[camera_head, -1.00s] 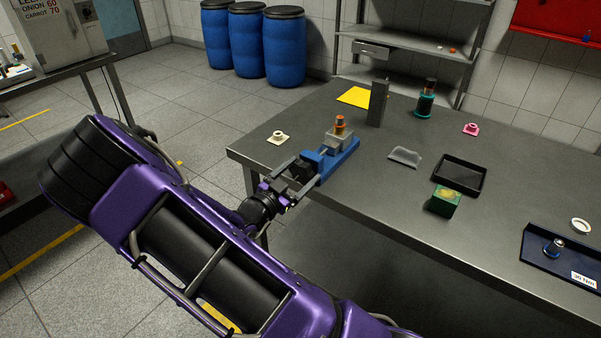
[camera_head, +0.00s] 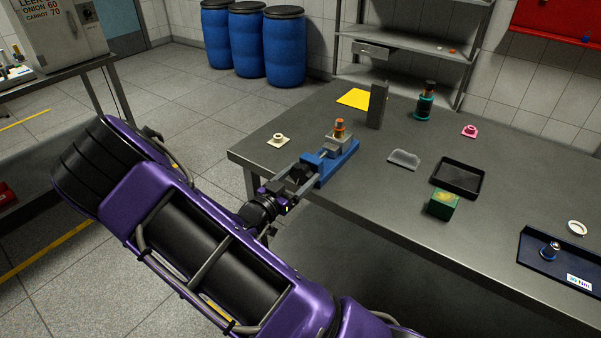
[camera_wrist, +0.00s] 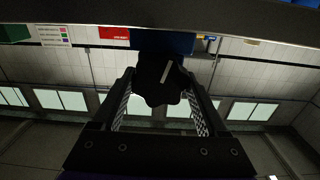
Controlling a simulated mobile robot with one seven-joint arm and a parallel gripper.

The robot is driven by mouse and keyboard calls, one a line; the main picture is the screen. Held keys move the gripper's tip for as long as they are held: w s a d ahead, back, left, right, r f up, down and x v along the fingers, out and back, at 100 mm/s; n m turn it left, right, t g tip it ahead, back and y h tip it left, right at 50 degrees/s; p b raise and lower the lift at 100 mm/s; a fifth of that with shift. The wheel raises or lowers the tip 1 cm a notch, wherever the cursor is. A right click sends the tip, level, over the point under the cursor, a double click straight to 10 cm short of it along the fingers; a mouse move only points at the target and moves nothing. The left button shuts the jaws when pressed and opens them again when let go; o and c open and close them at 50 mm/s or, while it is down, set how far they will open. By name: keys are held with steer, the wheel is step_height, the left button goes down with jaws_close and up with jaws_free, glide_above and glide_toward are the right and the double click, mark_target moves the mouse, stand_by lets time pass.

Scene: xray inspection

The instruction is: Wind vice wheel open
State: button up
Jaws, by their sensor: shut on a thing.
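The blue vice (camera_head: 322,176) sits at the near left edge of the grey table, with a grey block and an orange-topped piece (camera_head: 339,129) at its far end. Its dark wheel (camera_head: 298,174) faces my arm at the table edge. In the wrist view the black, lobed wheel (camera_wrist: 158,88) with a pale stripe fills the space between my fingers, and a blue part of the vice (camera_wrist: 165,42) shows behind it. My gripper (camera_wrist: 162,76) is shut on the wheel, one finger on each side. In the head view my gripper (camera_head: 288,184) partly hides the wheel.
A cream part (camera_head: 278,140) lies left of the vice. Floor before the table's front edge is free.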

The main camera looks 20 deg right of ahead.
steer(key=n+p, duration=0.2)
steer(key=n, duration=0.3)
steer(key=shift+r+n, duration=0.1)
steer(key=shift+n, duration=0.2)
steer(key=n+p, duration=0.2)
steer(key=n, duration=0.3)
steer(key=shift+w, duration=0.1)
steer(key=n, duration=0.5)
steer(key=shift+a+f+p, duration=0.1)
steer(key=shift+f+p, duration=0.1)
steer(key=shift+p, duration=0.15)
steer(key=shift+n, duration=2.5)
steer(key=o, duration=1.3)
steer(key=v, duration=1.7)
steer(key=shift+a, duration=0.25)
